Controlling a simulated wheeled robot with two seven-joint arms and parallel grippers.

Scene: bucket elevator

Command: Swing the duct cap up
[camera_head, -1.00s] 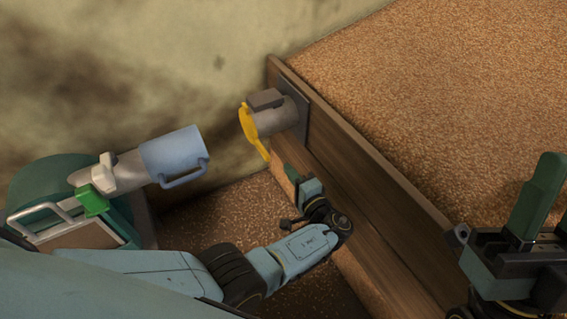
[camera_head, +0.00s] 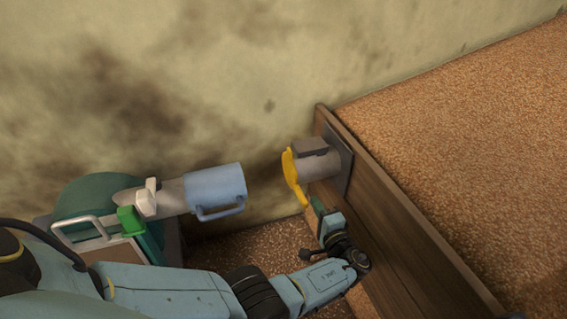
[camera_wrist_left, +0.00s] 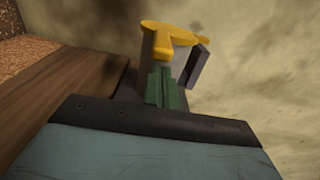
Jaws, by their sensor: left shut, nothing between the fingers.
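The yellow duct cap (camera_head: 291,176) covers the open end of a short grey duct (camera_head: 318,166) on the wooden bin wall. A yellow tab hangs down from the cap. My left gripper (camera_head: 316,204) is shut and empty, with its green fingertips just below the duct, close to the tab. In the left wrist view, the green fingers (camera_wrist_left: 165,87) point at the cap (camera_wrist_left: 180,33) and overlap the duct; I cannot tell whether they touch. My right gripper is out of the head view.
The wooden wall (camera_head: 400,225) bounds a large bed of grain (camera_head: 470,130). A mottled wall stands behind.

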